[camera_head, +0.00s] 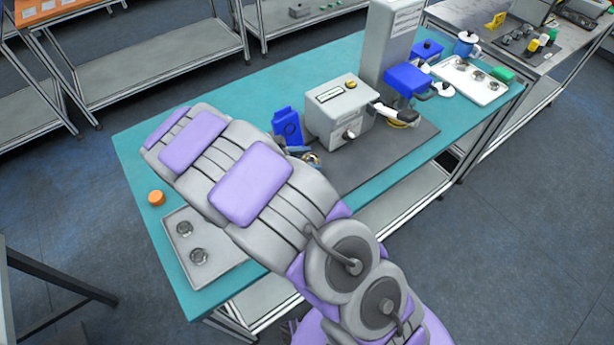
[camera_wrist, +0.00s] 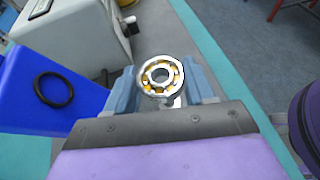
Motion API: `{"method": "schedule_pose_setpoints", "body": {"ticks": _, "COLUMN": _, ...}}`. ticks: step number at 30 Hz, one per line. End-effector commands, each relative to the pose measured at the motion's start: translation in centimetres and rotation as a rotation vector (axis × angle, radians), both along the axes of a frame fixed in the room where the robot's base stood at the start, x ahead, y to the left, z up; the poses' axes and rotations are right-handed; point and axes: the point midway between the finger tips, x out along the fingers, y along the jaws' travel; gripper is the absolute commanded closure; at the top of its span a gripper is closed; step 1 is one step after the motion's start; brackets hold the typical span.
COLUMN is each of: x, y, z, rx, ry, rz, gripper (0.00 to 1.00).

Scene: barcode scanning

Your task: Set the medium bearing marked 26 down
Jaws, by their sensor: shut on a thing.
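My gripper (camera_wrist: 162,88) is shut on a bearing (camera_wrist: 177,84) in the wrist view. The bearing is a shiny metal ring with an orange-yellow cage, held between the two blue-grey fingers. Its marking is too small to read. In the head view my purple and grey arm covers most of the gripper, and a small part of the held bearing (camera_head: 311,159) shows beside the blue stand. A grey mat (camera_wrist: 185,47) lies beyond the bearing in the wrist view. I cannot tell how high the bearing is above the mat.
A blue stand (camera_head: 287,127) with a dark ring stands left of a grey machine (camera_head: 338,112) with a lever. A tray (camera_head: 184,237) with two round metal parts and an orange cylinder (camera_head: 156,198) lie at the left of the teal table (camera_head: 140,150). Another white tray (camera_head: 465,80) is at the right.

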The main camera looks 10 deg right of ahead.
Motion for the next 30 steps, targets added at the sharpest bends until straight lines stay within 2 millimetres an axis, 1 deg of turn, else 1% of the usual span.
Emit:
{"method": "schedule_pose_setpoints", "body": {"ticks": 1, "x": 0.0, "y": 0.0, "z": -1.1, "rx": -0.002, "ry": 0.003, "rz": 0.001, "gripper": 0.88}}
{"method": "schedule_pose_setpoints", "body": {"ticks": 8, "x": -0.1, "y": 0.0, "z": -3.1, "rx": 0.000, "ry": 0.002, "rz": 0.001, "gripper": 0.88}}
{"method": "schedule_pose_setpoints", "body": {"ticks": 11, "x": -0.1, "y": 0.0, "z": -4.8, "rx": -0.002, "ry": 0.003, "rz": 0.002, "gripper": 0.88}}
{"method": "schedule_pose_setpoints", "body": {"ticks": 15, "x": 0.0, "y": 0.0, "z": -6.1, "rx": -0.001, "ry": 0.001, "rz": 0.000, "gripper": 0.88}}
{"method": "schedule_pose_setpoints", "body": {"ticks": 18, "x": -0.1, "y": 0.0, "z": -6.5, "rx": 0.000, "ry": 0.000, "rz": 0.000, "gripper": 0.88}}
{"method": "schedule_pose_setpoints", "body": {"ticks": 22, "x": 0.0, "y": 0.1, "z": -6.6, "rx": 0.001, "ry": -0.001, "rz": 0.001, "gripper": 0.88}}
{"method": "schedule_pose_setpoints", "body": {"ticks": 23, "x": 0.0, "y": 0.1, "z": -6.6, "rx": 0.001, "ry": 0.000, "rz": 0.000, "gripper": 0.45}}
{"method": "schedule_pose_setpoints", "body": {"ticks": 30, "x": 0.0, "y": 0.1, "z": -6.5, "rx": 0.000, "ry": 0.000, "rz": 0.000, "gripper": 0.22}}
